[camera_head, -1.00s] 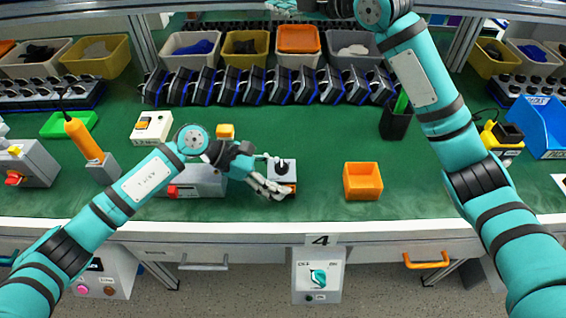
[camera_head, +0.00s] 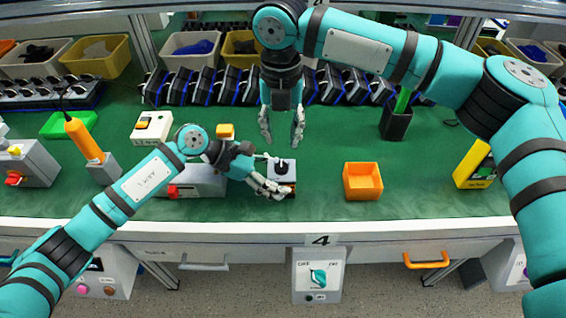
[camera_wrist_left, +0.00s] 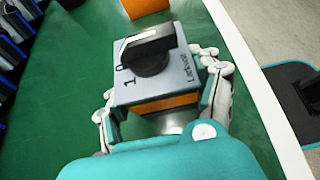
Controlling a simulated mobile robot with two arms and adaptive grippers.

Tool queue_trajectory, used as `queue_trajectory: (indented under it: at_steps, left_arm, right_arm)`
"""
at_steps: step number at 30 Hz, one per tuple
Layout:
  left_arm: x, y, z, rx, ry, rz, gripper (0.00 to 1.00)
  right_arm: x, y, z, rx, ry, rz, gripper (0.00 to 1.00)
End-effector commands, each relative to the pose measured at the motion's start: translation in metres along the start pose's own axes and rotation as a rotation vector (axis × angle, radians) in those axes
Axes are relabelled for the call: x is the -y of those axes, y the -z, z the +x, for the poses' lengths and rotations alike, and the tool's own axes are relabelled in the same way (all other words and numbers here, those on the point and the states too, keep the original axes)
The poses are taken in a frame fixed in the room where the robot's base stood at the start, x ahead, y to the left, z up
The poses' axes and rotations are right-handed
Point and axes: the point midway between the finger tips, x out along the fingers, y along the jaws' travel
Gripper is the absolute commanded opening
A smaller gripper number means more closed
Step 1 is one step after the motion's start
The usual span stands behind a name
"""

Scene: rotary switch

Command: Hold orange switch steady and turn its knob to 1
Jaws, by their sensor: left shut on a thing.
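The orange switch (camera_head: 284,188) stands on the green table near its front edge, with a grey top and an orange body. Its black knob (camera_wrist_left: 150,50) shows in the left wrist view, with the marks 0 and 1 beside it. The knob's white line lies nearer the 0 than the 1. My left gripper (camera_head: 274,188) is shut on the switch's body, a finger on either side, and the knob is clear of them. My right gripper (camera_head: 282,130) is open and empty, pointing down above the table, behind the switch and apart from it.
An empty orange bin (camera_head: 362,182) stands to the right of the switch. A grey box with a red switch (camera_head: 196,182) lies behind my left forearm. A row of black devices (camera_head: 210,88) runs along the back. The table between switch and row is fairly clear.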

Motion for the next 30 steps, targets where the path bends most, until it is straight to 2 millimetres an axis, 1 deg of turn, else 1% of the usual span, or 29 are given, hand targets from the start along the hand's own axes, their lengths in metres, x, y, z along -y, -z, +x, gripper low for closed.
queue_trajectory:
  at_steps: [9, 15, 21, 29, 30]
  left_arm:
    - [0.001, 0.000, 0.001, -0.001, 0.001, -0.001, 0.29]
    - [0.001, 0.000, 0.001, 0.000, 0.002, -0.001, 0.29]
    - [0.001, 0.000, 0.001, 0.000, 0.002, -0.001, 0.29]
    - [0.001, 0.000, 0.001, 0.000, 0.002, -0.001, 0.29]
    - [0.001, 0.000, 0.001, 0.000, 0.002, -0.001, 0.29]
  right_arm:
    - [0.000, 0.001, 0.047, -0.003, -0.002, 0.002, 0.33]
    - [-0.001, 0.000, 0.068, -0.001, -0.005, 0.002, 0.33]
    - [-0.001, 0.000, 0.077, 0.001, -0.005, 0.001, 0.33]
    - [-0.001, 0.000, 0.078, 0.002, -0.004, 0.001, 0.33]
    - [-0.001, 0.000, 0.078, 0.002, -0.004, 0.001, 0.30]
